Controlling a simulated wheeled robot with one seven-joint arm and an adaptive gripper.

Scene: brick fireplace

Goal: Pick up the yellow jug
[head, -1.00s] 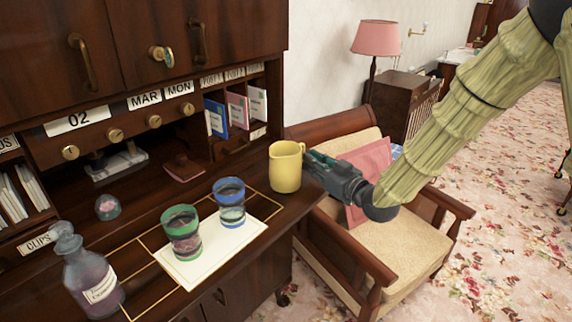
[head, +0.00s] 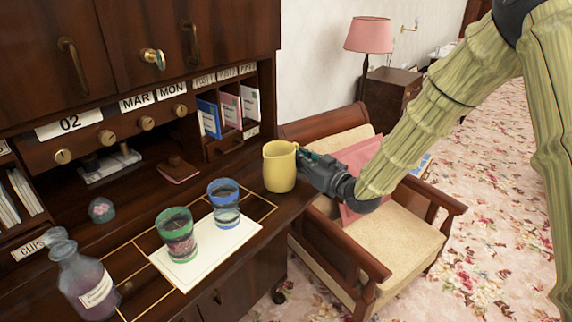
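The yellow jug (head: 279,168) stands upright at the right end of the dark wooden desk, near its edge. Its spout or handle side faces my gripper (head: 302,160), which reaches in from the right at the jug's height. The fingertips are at the jug's right side and partly hidden by it. I cannot tell whether the fingers are closed on the jug or just beside it.
A blue-rimmed glass (head: 224,203) and a green-rimmed glass (head: 177,234) stand on a white sheet (head: 205,254) left of the jug. A stoppered bottle (head: 82,275) is at the front left. An armchair (head: 395,235) stands right of the desk, below my arm.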

